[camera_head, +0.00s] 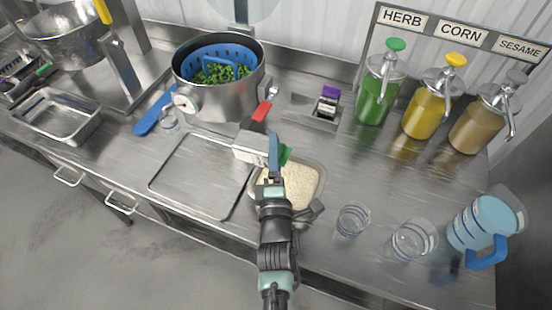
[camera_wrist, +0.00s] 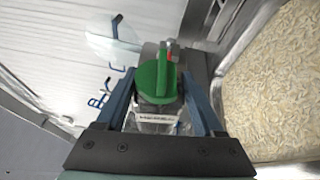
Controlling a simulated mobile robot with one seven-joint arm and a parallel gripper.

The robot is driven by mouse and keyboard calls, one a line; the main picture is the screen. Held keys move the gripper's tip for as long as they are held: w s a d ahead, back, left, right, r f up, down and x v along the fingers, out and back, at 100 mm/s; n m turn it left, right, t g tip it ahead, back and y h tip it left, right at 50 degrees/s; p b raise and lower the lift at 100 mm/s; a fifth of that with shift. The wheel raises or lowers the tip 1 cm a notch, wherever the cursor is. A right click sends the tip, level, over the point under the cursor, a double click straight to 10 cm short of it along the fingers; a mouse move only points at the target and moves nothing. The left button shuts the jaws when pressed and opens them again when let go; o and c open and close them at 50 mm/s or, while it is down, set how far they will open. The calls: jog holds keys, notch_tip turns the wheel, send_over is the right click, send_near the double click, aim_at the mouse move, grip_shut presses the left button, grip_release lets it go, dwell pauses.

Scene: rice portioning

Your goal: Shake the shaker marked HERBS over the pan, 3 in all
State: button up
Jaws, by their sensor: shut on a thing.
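My gripper (camera_head: 274,158) is shut on a small shaker with a green cap (camera_head: 285,155), near the far left edge of the rice pan. In the wrist view the green cap (camera_wrist: 150,85) sits between the two fingers of my gripper (camera_wrist: 160,90), with a clear body and a white label whose print is too small to read surely. The rectangular pan (camera_head: 318,182) holds white rice; in the wrist view the rice (camera_wrist: 285,80) fills the right side. My wrist hides part of the pan.
A flat metal tray (camera_head: 185,185) lies left of the pan. A pot (camera_head: 222,97) with a blue strainer stands behind. A purple-capped shaker (camera_head: 329,95) stands in a rack. Three pump bottles, including a green one (camera_head: 377,98), clear cups (camera_head: 353,219) and a blue-handled jug (camera_head: 485,222) stand right.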

jog(key=m+t+b, duration=0.1)
jog(key=m+b, duration=0.1)
jog(key=m, duration=0.1)
jog(key=shift+r+h, duration=0.15)
jog(key=shift+h, duration=0.15)
jog(key=shift+r+m+t+b, duration=0.2)
jog(key=shift+m+t+b, duration=0.1)
jog(key=shift+m+b, duration=0.65)
jog(key=m, duration=0.1)
jog(key=r+m+h, duration=0.1)
jog(key=m, duration=0.1)
jog(key=m+t, duration=0.1)
jog(key=shift+s+d+r+h, duration=0.1)
jog(key=shift+d+r+h, duration=0.15)
jog(key=shift+h, duration=0.15)
notch_tip(320, 180, down, 3)
jog(key=b, duration=0.3)
jog(key=shift+r, duration=0.1)
notch_tip(320, 180, up, 3)
jog(key=p, duration=0.3)
